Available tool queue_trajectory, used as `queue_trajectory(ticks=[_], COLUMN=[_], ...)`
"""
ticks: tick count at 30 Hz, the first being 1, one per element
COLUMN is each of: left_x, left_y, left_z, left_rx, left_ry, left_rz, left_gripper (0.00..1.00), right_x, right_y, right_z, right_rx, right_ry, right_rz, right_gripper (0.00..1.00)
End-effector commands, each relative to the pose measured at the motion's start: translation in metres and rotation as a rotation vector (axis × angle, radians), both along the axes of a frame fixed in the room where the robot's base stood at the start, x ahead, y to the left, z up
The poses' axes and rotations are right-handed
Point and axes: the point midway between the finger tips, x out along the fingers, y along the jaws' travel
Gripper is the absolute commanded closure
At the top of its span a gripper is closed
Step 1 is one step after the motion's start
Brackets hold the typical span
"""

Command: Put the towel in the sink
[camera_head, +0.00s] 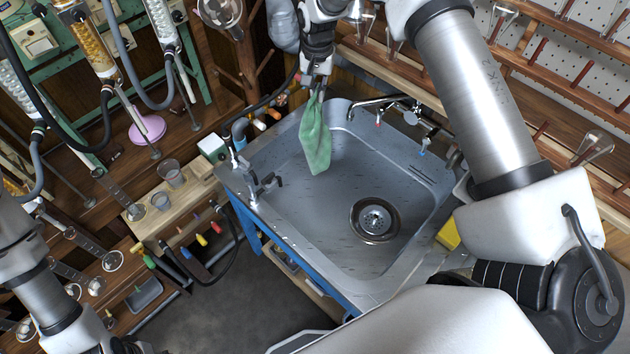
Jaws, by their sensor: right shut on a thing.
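The green towel (315,136) hangs from my right gripper (315,83), which is shut on its top end. The towel hangs in a narrow, folded shape, over the far left part of the sink in the picture. The metal sink (328,245) has a round drain (375,219) and its basin looks empty. I cannot tell whether the towel's lower tip touches the basin. My left arm is at the lower left edge, and its gripper is not clearly visible.
A faucet (385,104) stands at the sink's back rim, and a tap (262,182) at its left rim. Glass beakers (170,172) stand on a wooden shelf to the left. Hoses and glassware fill the upper left. A wooden rack (560,85) is at the upper right.

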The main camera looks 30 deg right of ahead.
Motion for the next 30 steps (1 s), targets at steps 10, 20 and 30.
queue_trajectory(ticks=[10, 20, 30], left_x=[-0.001, 0.000, 0.000], left_y=[0.000, 0.000, 0.000], left_z=[-0.066, -0.065, -0.065], left_rx=[0.000, 0.000, 0.000], left_ry=[0.001, 0.001, 0.001], left_rz=[0.000, 0.000, 0.000], left_gripper=[0.56, 0.56, 0.56], right_x=[0.000, 0.000, 0.000], right_y=[0.000, 0.000, 0.000], right_z=[-0.086, -0.087, -0.087], right_rx=[0.000, 0.000, 0.000], right_ry=[0.000, 0.000, 0.000], right_rz=[0.000, 0.001, 0.001], right_gripper=[1.00, 1.00, 1.00])
